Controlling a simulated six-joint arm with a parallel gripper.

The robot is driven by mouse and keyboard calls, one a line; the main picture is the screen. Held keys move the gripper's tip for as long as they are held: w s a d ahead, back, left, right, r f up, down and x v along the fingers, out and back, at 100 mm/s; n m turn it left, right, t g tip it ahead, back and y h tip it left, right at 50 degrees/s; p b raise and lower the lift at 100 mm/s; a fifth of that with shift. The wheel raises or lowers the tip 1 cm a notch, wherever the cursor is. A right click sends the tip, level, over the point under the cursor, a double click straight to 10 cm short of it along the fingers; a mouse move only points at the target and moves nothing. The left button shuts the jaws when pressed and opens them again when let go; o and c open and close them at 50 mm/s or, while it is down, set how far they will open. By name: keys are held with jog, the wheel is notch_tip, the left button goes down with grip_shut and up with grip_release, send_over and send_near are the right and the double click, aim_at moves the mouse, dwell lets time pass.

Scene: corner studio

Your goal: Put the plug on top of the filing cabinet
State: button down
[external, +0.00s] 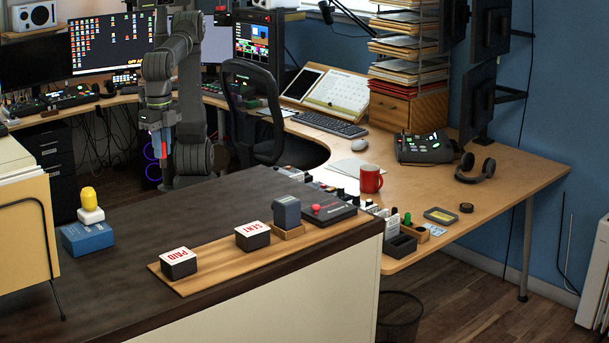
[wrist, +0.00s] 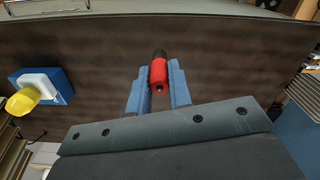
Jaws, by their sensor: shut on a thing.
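My gripper (external: 161,146) hangs pointing down beyond the far edge of the dark counter in the external view. In the wrist view, its blue fingers (wrist: 159,92) are shut on the plug (wrist: 158,77), a small red cylinder with a dark far end. Only a bit of red shows between the fingers in the external view.
The dark counter (external: 125,216) holds a blue box (external: 87,238) with a white and yellow item (external: 90,205), and a wooden board (external: 210,262) with stamp blocks. A cream cabinet (external: 22,235) stands at the left edge. The counter's middle is clear.

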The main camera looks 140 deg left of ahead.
jog(key=shift+w+a+f, duration=0.6)
jog(key=shift+w+f, duration=0.55)
jog(key=shift+f, duration=0.3)
jog(key=shift+w+a+f, duration=0.6)
jog(key=shift+w+f, duration=0.55)
jog(key=shift+f, duration=0.3)
jog(key=shift+w+a+f, duration=0.6)
jog(key=shift+w+f, duration=0.55)
jog(key=shift+f, duration=0.3)
jog(key=shift+f, duration=0.15)
jog(key=c, duration=1.3)
grip_release()
notch_tip(320, 180, up, 12)
jog(key=shift+r, duration=0.2)
jog(key=shift+f, duration=0.15)
